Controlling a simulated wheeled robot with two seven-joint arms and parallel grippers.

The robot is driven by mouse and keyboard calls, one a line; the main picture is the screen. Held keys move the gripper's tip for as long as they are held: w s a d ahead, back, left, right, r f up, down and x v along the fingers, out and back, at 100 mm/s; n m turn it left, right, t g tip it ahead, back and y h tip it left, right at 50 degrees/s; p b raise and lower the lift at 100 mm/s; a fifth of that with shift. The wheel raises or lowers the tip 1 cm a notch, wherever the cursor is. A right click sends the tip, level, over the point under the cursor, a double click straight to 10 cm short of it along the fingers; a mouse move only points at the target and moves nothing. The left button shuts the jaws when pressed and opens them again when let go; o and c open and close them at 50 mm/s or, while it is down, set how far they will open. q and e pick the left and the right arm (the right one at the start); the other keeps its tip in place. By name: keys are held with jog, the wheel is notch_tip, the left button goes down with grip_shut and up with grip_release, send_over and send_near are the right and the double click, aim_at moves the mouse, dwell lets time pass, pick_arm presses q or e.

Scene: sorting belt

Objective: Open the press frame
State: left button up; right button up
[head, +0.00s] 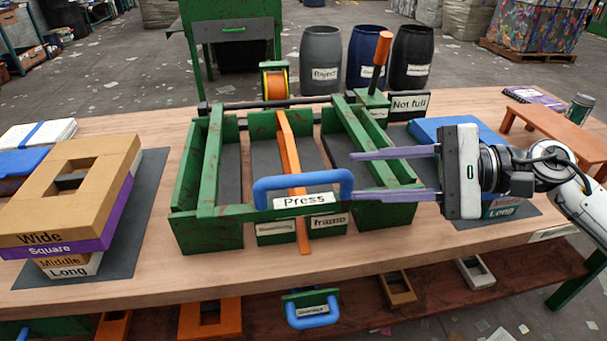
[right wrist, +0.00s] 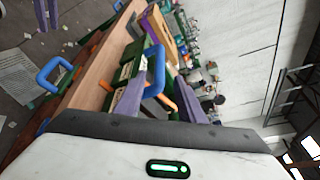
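The green press frame (head: 212,165) lies down flat over the green-walled bins on the table. Its blue handle (head: 262,190) is at the front, above the "Press" label (head: 303,200). An orange strip (head: 293,150) runs front to back across the middle and hangs over the front. My right gripper (head: 352,176) is open and empty, its lavender fingers pointing left at the handle's right end. In the right wrist view the handle (right wrist: 160,65) shows between the spread fingers; contact cannot be told. Two parted lavender fingers (right wrist: 46,12), apparently my left gripper, show at that view's top left, away from the frame.
Stacked wooden frames (head: 60,215) stand at left on a dark mat. An upright post with an orange grip (head: 382,50) rises at the back, beside the "Not full" sign (head: 409,104). An orange stool-like stand (head: 560,125) is at right. A lower blue handle (head: 312,316) sits below the table.

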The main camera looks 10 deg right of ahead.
aim_at(326, 179)
jog(key=p+x, duration=0.2)
jog(key=x, duration=0.6)
jog(key=shift+a+r, duration=0.1)
jog(key=shift+a, duration=0.3)
jog(key=shift+w+a+f, duration=0.25)
jog(key=shift+a, duration=0.35)
grip_shut()
